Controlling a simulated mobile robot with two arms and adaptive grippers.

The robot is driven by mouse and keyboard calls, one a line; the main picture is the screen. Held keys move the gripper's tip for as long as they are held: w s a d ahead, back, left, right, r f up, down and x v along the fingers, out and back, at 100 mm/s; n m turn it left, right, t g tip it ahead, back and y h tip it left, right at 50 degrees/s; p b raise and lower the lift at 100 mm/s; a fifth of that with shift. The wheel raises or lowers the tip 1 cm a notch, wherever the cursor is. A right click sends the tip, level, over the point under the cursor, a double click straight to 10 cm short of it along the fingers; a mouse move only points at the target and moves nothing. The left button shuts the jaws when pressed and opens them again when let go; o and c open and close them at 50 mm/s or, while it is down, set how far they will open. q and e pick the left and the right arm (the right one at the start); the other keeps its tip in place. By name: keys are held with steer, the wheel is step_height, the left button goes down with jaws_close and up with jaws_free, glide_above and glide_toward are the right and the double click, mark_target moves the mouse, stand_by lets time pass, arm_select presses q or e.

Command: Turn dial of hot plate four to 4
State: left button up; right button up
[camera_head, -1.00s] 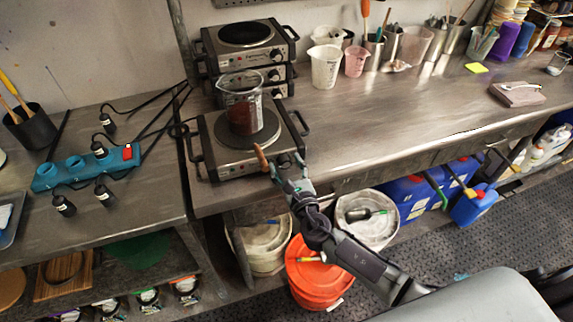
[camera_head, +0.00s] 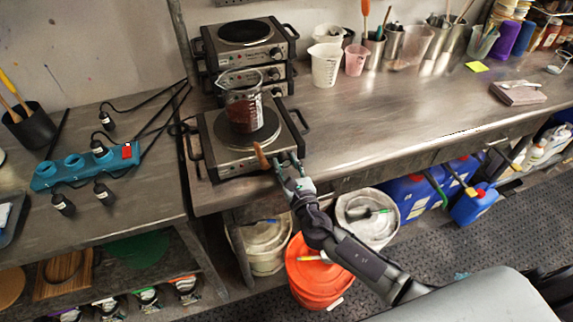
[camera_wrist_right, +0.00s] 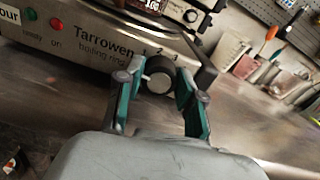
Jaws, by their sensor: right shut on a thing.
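The front hot plate (camera_head: 215,160) stands on the steel bench with a glass beaker of dark red liquid (camera_head: 243,105) on its round plate. In the right wrist view its front panel (camera_wrist_right: 60,48) reads "Tarrowen boiling ring", with a cut-off label ending in "our". Its dial (camera_wrist_right: 159,76) is a dark knob with a light pointer; figures 1, 2 and 3 show above it. My right gripper (camera_head: 287,163) is at the panel's right end. In the wrist view the right gripper (camera_wrist_right: 156,88) has its green fingers on either side of the dial, shut on it. My left gripper is not in view.
More hot plates (camera_head: 245,45) are stacked behind. A brown handle-like piece (camera_head: 262,157) sits at the front panel beside my gripper. White and pink beakers (camera_head: 326,64) stand to the right. The bench between is clear. Buckets (camera_head: 318,272) stand below.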

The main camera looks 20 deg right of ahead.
steer(key=m+b, duration=0.1)
steer(key=m, duration=0.2)
steer(key=shift+f+b, duration=0.15)
steer(key=shift+b, duration=0.25)
steer(key=m+b, duration=0.2)
steer(key=m, duration=0.2)
steer(key=shift+m, duration=0.3)
steer(key=m+b, duration=0.1)
steer(key=m, duration=0.2)
steer(key=shift+d+m, duration=0.1)
steer(key=shift+m, duration=0.2)
steer(key=m+b, duration=0.1)
steer(key=m, duration=0.2)
steer(key=shift+m, duration=0.3)
steer(key=m, duration=0.3)
steer(key=shift+m+b, duration=0.4)
steer(key=m, duration=0.2)
steer(key=shift+f+m, duration=0.1)
steer(key=shift+m, duration=0.2)
steer(key=m, duration=0.2)
steer(key=shift+m, duration=0.3)
steer(key=shift+m+p, duration=0.4)
steer(key=shift+m, duration=1.5)
